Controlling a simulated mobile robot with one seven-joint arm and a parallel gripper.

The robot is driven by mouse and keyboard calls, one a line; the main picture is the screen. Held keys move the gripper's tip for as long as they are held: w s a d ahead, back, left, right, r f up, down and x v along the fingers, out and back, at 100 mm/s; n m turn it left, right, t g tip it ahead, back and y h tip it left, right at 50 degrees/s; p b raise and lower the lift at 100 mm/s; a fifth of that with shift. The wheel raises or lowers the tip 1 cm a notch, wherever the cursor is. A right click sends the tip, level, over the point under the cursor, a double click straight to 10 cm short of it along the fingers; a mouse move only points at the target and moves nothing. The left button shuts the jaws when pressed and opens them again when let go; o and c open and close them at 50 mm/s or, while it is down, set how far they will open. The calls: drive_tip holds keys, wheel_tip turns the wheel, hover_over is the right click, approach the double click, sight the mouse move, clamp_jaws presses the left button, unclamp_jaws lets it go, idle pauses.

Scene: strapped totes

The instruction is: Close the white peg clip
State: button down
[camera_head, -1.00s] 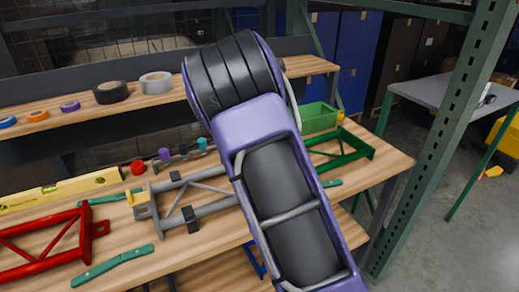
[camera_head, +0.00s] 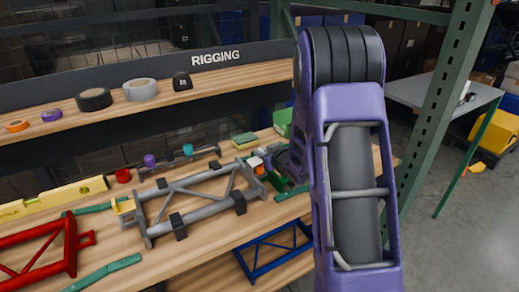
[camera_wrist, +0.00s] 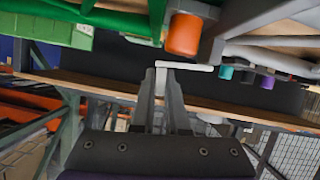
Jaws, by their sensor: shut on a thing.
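The white peg clip (camera_head: 256,161) is a small pale piece at the right end of the grey frame (camera_head: 205,214), beside an orange peg (camera_head: 258,170). In the wrist view the clip's thin white bar (camera_wrist: 190,67) sticks out sideways at my fingertips, below the orange peg (camera_wrist: 184,34). My gripper (camera_wrist: 166,88) is shut on the white clip there. In the head view my gripper (camera_head: 272,157) is small and partly hidden beside my arm, at the frame's right end. Whether the clip is latched cannot be told.
A red frame (camera_head: 70,246) lies at the left and a blue frame (camera_head: 272,252) lies lower down. A yellow level (camera_head: 55,198) and several coloured pegs lie on the bench. Tape rolls (camera_head: 94,99) stand on the upper shelf. A green bin (camera_wrist: 53,30) shows in the wrist view.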

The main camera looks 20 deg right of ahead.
drive_tip(key=shift+d+f+m+y+p, duration=0.2)
drive_tip(key=shift+f+m+y+p, duration=0.15)
drive_tip(key=shift+m, duration=0.15)
idle(0.3)
drive_tip(key=c, duration=0.9)
unclamp_jaws()
drive_tip(key=v, duration=0.5)
drive_tip(key=p+v, duration=0.1)
drive_tip(key=v, duration=1.1)
drive_tip(key=shift+d+r+p, duration=0.1)
drive_tip(key=shift+r+p, duration=0.25)
